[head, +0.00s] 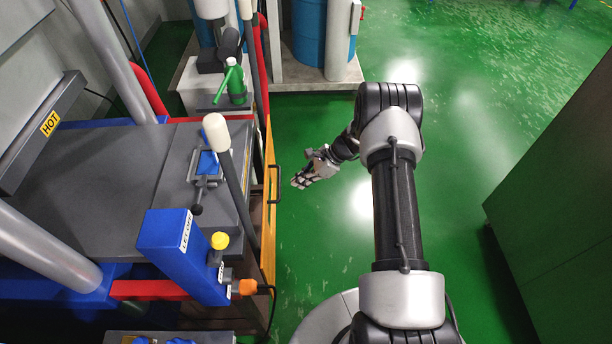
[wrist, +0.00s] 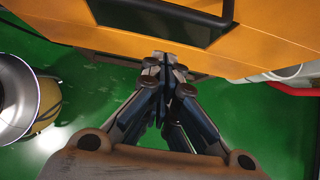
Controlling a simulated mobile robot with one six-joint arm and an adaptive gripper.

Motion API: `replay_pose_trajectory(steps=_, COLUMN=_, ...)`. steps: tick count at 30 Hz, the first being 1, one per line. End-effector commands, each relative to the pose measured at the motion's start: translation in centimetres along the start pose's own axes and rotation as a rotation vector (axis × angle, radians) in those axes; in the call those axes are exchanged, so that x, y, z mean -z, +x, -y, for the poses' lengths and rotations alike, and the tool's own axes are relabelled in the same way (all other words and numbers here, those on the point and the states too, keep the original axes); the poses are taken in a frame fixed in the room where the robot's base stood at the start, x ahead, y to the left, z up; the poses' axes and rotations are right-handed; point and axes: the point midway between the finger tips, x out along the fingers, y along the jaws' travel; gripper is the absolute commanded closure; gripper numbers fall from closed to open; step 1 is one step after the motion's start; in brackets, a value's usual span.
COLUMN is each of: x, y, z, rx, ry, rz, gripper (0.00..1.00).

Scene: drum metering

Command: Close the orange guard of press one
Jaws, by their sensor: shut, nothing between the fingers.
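The orange guard (head: 269,215) stands nearly edge-on along the right side of the blue-and-grey press (head: 100,165) in the head view. Its dark bar handle (head: 279,184) sticks out to the right. In the wrist view the guard (wrist: 270,50) spans the top as an orange panel with a dark window, and the black handle (wrist: 160,14) crosses it. My gripper (head: 297,182) is just right of the guard near the handle. In the wrist view my gripper (wrist: 165,60) is shut and empty, its tips close to the panel's lower edge. I cannot tell whether they touch.
A dark green cabinet (head: 560,200) is on the right. Green floor (head: 440,130) between is clear.

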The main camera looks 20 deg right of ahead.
Motion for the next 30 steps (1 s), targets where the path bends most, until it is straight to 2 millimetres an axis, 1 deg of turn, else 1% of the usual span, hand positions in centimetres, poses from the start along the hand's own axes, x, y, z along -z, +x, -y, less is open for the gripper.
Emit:
replay_pose_trajectory(steps=1, x=0.2, y=1.5, z=-0.1, rx=-0.003, ry=-0.001, rz=0.001, gripper=1.0)
replay_pose_trajectory(steps=6, x=0.1, y=5.0, z=-0.1, rx=-0.003, ry=-0.002, rz=0.0, gripper=1.0)
replay_pose_trajectory(steps=7, x=-0.1, y=5.1, z=0.0, rx=0.0, ry=-0.003, rz=0.001, gripper=1.0)
replay_pose_trajectory(steps=8, x=-0.8, y=4.2, z=0.2, rx=0.004, ry=-0.004, rz=0.001, gripper=1.0)
replay_pose_trajectory(steps=10, x=-1.7, y=3.4, z=0.1, rx=0.004, ry=-0.005, rz=0.0, gripper=1.0)
replay_pose_trajectory(steps=15, x=-2.8, y=2.5, z=0.0, rx=0.001, ry=-0.002, rz=0.0, gripper=1.0)
replay_pose_trajectory(steps=30, x=-3.3, y=2.0, z=0.0, rx=0.0, ry=-0.002, rz=0.0, gripper=1.0)
